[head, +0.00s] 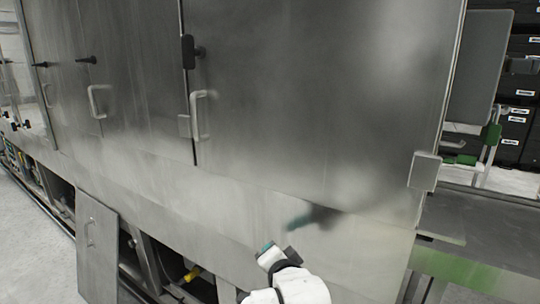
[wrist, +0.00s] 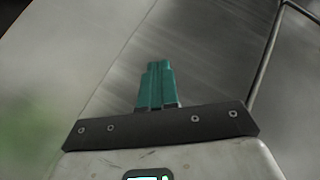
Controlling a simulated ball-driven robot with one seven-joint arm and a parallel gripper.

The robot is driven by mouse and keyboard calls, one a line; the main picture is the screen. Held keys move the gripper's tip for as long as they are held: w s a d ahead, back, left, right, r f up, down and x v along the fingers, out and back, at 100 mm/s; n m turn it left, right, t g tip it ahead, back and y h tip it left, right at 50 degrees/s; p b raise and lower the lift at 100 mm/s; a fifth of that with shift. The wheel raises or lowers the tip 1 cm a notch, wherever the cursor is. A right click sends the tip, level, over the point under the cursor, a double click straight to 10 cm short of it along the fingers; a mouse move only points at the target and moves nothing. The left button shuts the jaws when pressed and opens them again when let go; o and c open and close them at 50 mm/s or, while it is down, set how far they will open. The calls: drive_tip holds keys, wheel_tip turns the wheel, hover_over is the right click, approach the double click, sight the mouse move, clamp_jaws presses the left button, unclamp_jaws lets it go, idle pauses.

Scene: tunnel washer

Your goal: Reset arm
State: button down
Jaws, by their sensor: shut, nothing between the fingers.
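My arm shows at the bottom centre of the head view, white with black joints, and my gripper (head: 266,247) is at its upper end, in front of the washer's lower steel panel. In the wrist view my gripper (wrist: 156,84) has teal fingers pressed together with nothing between them. The tunnel washer (head: 300,90) is a large brushed-steel cabinet that fills most of the head view. A blurred teal reflection shows on its panel, just above and right of my gripper. I cannot tell the exact gap between the fingers and the panel.
The washer's doors carry white handles (head: 201,115) and a dark latch (head: 188,52). A loose steel panel (head: 97,248) leans at lower left beside open bays with pipes. A steel table (head: 490,230) adjoins at right, with dark crates (head: 519,115) behind. Pale floor (head: 30,250) is clear at far left.

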drive_tip(key=s+d+f+n+g+h, duration=0.2)
drive_tip(key=s+d+f+g, duration=0.1)
drive_tip(key=s+d+f, duration=0.8)
drive_tip(key=s+d+f+n+g+h, duration=0.25)
drive_tip(key=s+d+f, duration=0.55)
drive_tip(key=d, duration=0.5)
drive_tip(key=s+d+f+n+g, duration=0.1)
drive_tip(key=s+d+f+g, duration=0.1)
drive_tip(key=s, duration=1.1)
drive_tip(key=s+d+f+n+g, duration=0.1)
drive_tip(key=s+g, duration=0.4)
drive_tip(key=s, duration=0.8)
drive_tip(key=shift+s+d+f+n, duration=0.15)
drive_tip(key=shift+d+f+n, duration=0.2)
drive_tip(key=shift+f+n, duration=0.45)
